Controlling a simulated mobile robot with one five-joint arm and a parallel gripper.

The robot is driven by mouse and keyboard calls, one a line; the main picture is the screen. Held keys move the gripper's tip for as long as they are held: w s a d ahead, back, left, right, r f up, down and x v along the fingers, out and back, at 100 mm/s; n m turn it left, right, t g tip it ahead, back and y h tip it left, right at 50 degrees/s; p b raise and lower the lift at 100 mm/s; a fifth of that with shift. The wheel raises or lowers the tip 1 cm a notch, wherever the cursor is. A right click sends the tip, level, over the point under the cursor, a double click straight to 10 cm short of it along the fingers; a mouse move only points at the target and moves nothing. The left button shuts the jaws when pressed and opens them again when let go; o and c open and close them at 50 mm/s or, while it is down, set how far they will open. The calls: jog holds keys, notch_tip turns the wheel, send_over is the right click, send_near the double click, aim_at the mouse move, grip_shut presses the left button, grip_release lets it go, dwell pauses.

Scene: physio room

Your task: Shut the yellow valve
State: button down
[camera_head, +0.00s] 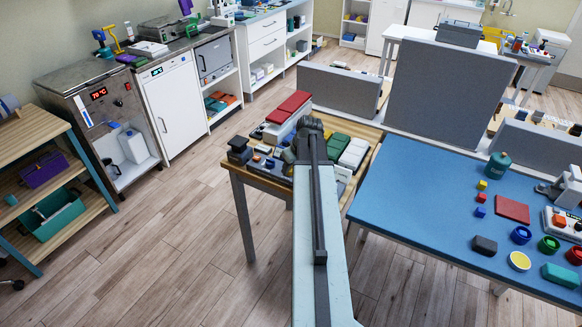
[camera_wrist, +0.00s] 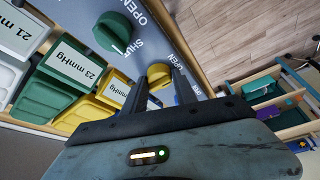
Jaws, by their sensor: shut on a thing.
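The yellow valve (camera_wrist: 158,74) is a round knob on a grey panel (camera_wrist: 88,14) in the wrist view. My gripper (camera_wrist: 160,82) has its two dark fingers on either side of this knob and is shut on it. Lettering reading OPEN shows beside the knob; the fingers hide part of the knob, so I cannot tell where its pointer stands. In the head view my arm reaches over the wooden table (camera_head: 238,172), and the arm end hides the valve there.
A green valve (camera_wrist: 112,33) sits close by on the panel, its white line toward SHUT. Green (camera_wrist: 50,92) and yellow (camera_wrist: 113,90) units with mmHg labels stand beside it. A blue table (camera_head: 410,205) with small objects is at right. The floor at left is clear.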

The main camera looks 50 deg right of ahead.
jog(key=shift+m, duration=0.4)
jog(key=m+h, duration=0.1)
jog(key=m, duration=0.1)
jog(key=shift+a+m+h, duration=0.15)
jog(key=shift+m+h, duration=0.15)
jog(key=shift+m, duration=0.1)
jog(key=m+g, duration=0.1)
jog(key=m, duration=0.1)
jog(key=m+h, duration=0.1)
jog(key=m, duration=0.2)
jog(key=shift+w+a+g+h, duration=0.2)
jog(key=shift+g+h, duration=0.1)
jog(key=shift+g, duration=0.1)
jog(key=m, duration=0.2)
jog(key=m+g, duration=0.1)
jog(key=m, duration=0.2)
jog(key=shift+w+g, duration=0.15)
jog(key=shift+g, duration=0.15)
jog(key=m, duration=0.2)
jog(key=m+g, duration=0.1)
jog(key=m, duration=0.1)
jog(key=shift+w+g+h, duration=0.15)
jog(key=shift+g+h, duration=0.15)
jog(key=shift+m, duration=0.3)
jog(key=c, duration=1)
grip_release()
